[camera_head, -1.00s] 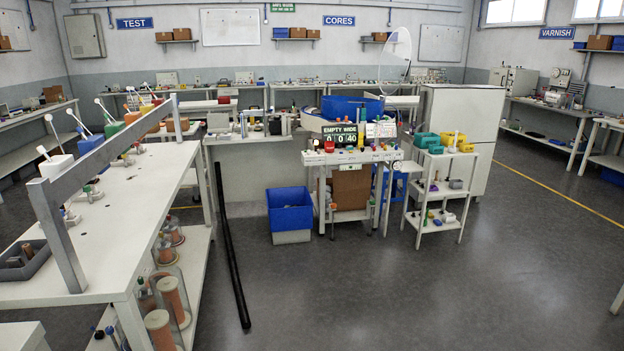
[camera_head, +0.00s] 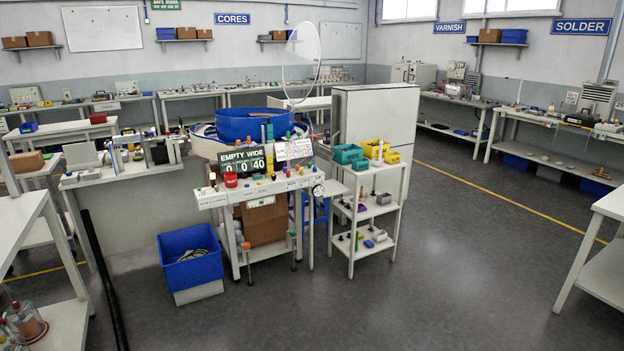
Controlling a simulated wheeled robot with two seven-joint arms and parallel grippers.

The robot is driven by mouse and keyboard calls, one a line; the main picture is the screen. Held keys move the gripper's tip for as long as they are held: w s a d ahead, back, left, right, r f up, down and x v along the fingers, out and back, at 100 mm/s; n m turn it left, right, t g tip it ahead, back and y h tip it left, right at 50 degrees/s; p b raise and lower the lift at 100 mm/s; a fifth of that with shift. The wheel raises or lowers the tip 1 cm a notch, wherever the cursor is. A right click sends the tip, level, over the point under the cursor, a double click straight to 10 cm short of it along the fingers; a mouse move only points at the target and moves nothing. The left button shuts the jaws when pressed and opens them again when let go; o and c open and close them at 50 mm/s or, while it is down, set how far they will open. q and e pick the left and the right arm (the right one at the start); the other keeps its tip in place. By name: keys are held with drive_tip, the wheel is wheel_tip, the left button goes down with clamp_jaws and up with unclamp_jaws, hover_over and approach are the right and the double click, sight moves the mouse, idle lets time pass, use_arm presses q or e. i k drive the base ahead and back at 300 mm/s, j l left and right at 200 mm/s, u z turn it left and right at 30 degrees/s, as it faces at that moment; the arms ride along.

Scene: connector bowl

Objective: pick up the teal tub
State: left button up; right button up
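Teal tubs (camera_head: 346,153) sit on the top shelf of a white shelf cart (camera_head: 354,214), right of the middle in the head view. They are at the left of that shelf, and one seems to stand in front of another. Yellow tubs (camera_head: 379,153) stand beside them on the right. The tubs are small at this distance, so their contents are hard to tell. Neither of my grippers shows in the head view.
A white bench (camera_head: 228,196) with a counter sign (camera_head: 243,161) and a blue bowl (camera_head: 249,124) stands left of the cart. A blue bin (camera_head: 190,258) is on the floor. A white cabinet (camera_head: 376,114) stands behind the cart. The floor (camera_head: 430,270) at front right is clear.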

sight(361, 164)
drive_tip(key=i+z, duration=0.25)
drive_tip(key=i, duration=0.7)
drive_tip(key=i+j+z, duration=0.25)
drive_tip(key=i, duration=0.75)
drive_tip(key=l, duration=0.1)
